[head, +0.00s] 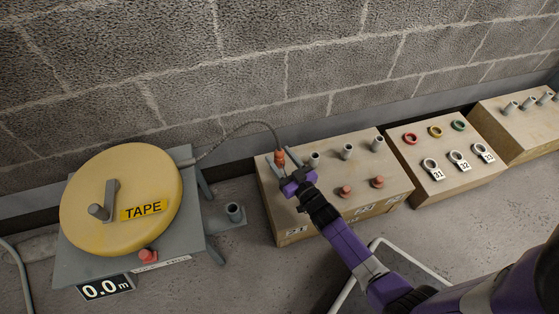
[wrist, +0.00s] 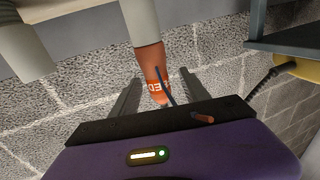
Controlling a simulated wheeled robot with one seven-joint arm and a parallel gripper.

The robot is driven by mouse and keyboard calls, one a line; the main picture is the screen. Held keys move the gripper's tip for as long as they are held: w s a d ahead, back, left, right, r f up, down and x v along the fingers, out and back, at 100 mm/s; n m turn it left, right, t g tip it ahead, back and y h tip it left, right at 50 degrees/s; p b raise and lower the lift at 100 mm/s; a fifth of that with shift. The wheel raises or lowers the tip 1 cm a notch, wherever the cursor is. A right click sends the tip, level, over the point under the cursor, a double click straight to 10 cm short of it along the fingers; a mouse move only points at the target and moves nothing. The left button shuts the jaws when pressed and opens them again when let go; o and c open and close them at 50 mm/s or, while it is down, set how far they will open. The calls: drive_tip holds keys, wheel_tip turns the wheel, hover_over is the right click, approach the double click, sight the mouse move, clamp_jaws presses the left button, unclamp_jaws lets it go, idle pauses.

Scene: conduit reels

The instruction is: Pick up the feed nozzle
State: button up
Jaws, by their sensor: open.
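The feed nozzle (head: 280,158) is a small orange piece at the end of a thin grey hose, above the left back of the nearest wooden box (head: 288,226). In the wrist view the orange nozzle (wrist: 153,72) bears white lettering and meets a pale grey tube (wrist: 140,22). It appears to sit on that tube. My gripper (head: 290,174) is at the nozzle in the head view. In the wrist view my gripper (wrist: 160,84) is open, with its two fingers apart on either side of the nozzle. Whether a finger touches it I cannot tell.
A yellow tape reel (head: 124,182) stands at the left, its hose (head: 236,132) arching to the nozzle. Other grey stubs (head: 347,151) and red knobs (head: 377,182) rise from the box. More wooden boxes (head: 447,192) stand to the right, before a block wall (head: 200,60).

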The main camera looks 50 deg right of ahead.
drive_tip(key=shift+w+d+f+b, duration=0.2)
drive_tip(key=shift+w+d+b, duration=0.1)
drive_tip(key=shift+w, duration=0.35)
drive_tip(key=shift+w+d+f+b, duration=0.2)
drive_tip(key=shift+w+d, duration=0.05)
drive_tip(key=shift+w, duration=0.35)
drive_tip(key=shift+w+d, duration=0.2)
drive_tip(key=shift+w, duration=0.35)
drive_tip(key=shift+r, duration=0.1)
clamp_jaws()
